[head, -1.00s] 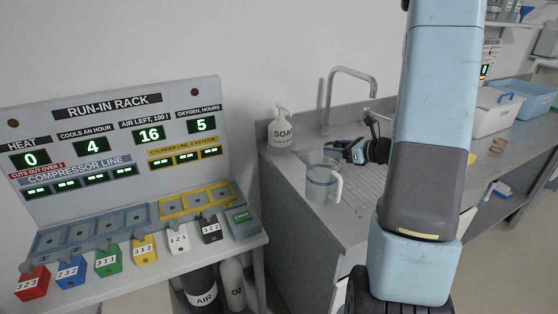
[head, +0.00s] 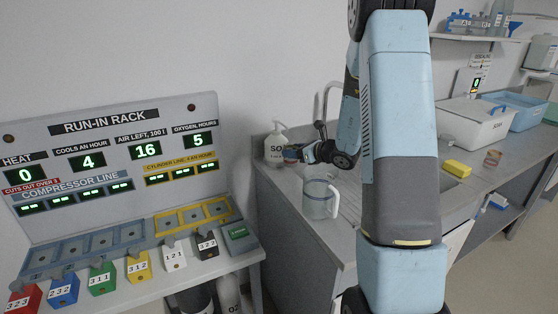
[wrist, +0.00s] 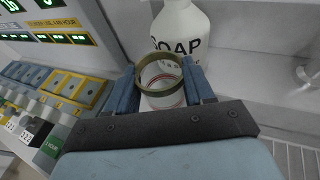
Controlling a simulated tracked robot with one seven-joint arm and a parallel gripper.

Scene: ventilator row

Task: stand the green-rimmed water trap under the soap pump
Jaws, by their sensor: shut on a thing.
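The water trap (wrist: 160,97) is a small clear cup with an olive-green rim and a red line around it. My gripper (wrist: 161,88) is shut on it, with one blue finger on each side, and the rim faces the wrist camera. The white soap pump bottle (wrist: 186,30) stands directly beyond the trap in the wrist view; its pump head is out of that view. In the head view the soap pump (head: 276,147) stands by the wall at the sink counter's left end, and my gripper (head: 291,154) is close at its right side. The trap is mostly hidden there.
A clear jug (head: 320,197) with a handle stands on the counter in front of my gripper. A tap (head: 328,90) rises behind my arm. The run-in rack (head: 120,150) is left.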

